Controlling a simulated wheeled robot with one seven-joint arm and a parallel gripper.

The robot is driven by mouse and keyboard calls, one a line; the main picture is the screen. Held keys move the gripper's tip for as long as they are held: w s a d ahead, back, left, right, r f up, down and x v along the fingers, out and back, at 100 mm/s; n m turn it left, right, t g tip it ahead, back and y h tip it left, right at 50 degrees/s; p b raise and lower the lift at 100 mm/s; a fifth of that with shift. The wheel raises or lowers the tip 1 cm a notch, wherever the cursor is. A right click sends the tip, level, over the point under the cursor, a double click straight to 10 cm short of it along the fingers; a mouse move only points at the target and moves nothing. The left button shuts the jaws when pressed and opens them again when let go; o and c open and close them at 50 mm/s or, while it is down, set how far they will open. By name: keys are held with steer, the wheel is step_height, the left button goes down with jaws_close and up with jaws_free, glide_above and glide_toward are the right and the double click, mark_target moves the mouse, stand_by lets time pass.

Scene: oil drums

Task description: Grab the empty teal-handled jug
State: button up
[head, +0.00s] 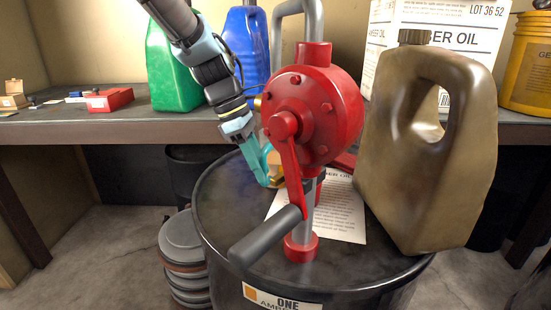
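My gripper (250,148) reaches down from the upper left to the far left part of the black drum's top (232,195), just left of the red pump. A teal curved piece (260,165) shows at its end, beside a small tan-orange thing (275,162) mostly hidden behind the pump. I cannot tell whether the teal piece is the jug's handle or my fingers. No jug with a teal handle shows clearly. The gap between the fingertips is not clear.
The red hand pump (313,112), with its crank, stands on the drum. A large brown jug (455,185) and a printed sheet (335,215) are on the drum. Green (170,70) and blue (243,45) jugs, a carton (480,45) and a yellow pail (525,70) stand on the bench behind.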

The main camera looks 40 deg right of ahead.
jaws_close()
stand_by(1.0)
